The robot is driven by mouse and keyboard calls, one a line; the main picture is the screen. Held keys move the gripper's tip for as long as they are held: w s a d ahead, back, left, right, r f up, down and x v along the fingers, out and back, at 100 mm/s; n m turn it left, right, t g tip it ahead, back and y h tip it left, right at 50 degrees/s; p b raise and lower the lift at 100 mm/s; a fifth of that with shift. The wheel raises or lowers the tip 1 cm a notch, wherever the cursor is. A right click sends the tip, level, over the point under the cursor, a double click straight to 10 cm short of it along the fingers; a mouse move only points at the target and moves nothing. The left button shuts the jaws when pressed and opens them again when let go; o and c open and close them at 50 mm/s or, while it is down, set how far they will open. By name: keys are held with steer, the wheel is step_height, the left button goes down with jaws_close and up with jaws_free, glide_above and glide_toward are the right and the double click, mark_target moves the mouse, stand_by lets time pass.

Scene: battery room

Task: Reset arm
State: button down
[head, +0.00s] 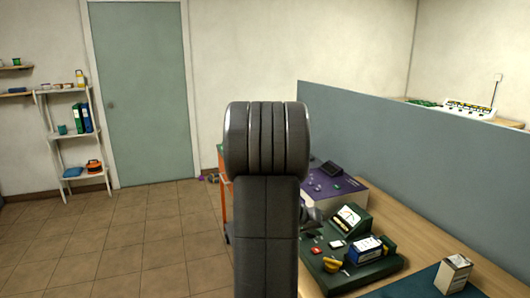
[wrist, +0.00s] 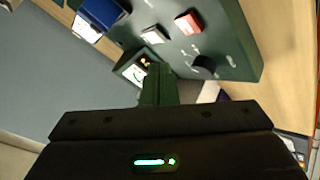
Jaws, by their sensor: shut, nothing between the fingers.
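My arm stands upright in the middle of the head view and hides what is behind it. In the wrist view my gripper (wrist: 156,72) is shut, with nothing held between its fingers. It points over a dark green board (wrist: 228,42), which also shows in the head view (head: 385,270). A meter with a white dial (head: 349,217) stands at the board's back; in the wrist view the meter (wrist: 134,68) appears beside the fingertips. I cannot tell whether they touch it. The gripper is mostly hidden by my arm in the head view.
A blue and white block (head: 366,249), a yellow item (head: 332,265) and a red block (head: 316,251) sit on the board. A purple tray (head: 345,188) lies behind it. A white box (head: 453,274) stands at right. A grey partition (head: 420,150) backs the bench. Floor at left is clear.

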step_height(320, 180, up, 5)
steer(key=shift+f+p, duration=0.1)
steer(key=shift+p, duration=0.55)
steer(key=shift+s+a, duration=0.1)
steer(key=shift+f, duration=0.1)
step_height(320, 180, down, 5)
steer(key=shift+r+b, duration=0.1)
steer(key=shift+b, duration=1.1)
steer(key=shift+f+b, duration=0.25)
steer(key=shift+b, duration=1.05)
steer(key=shift+f+b, duration=0.2)
steer(key=shift+b, duration=0.65)
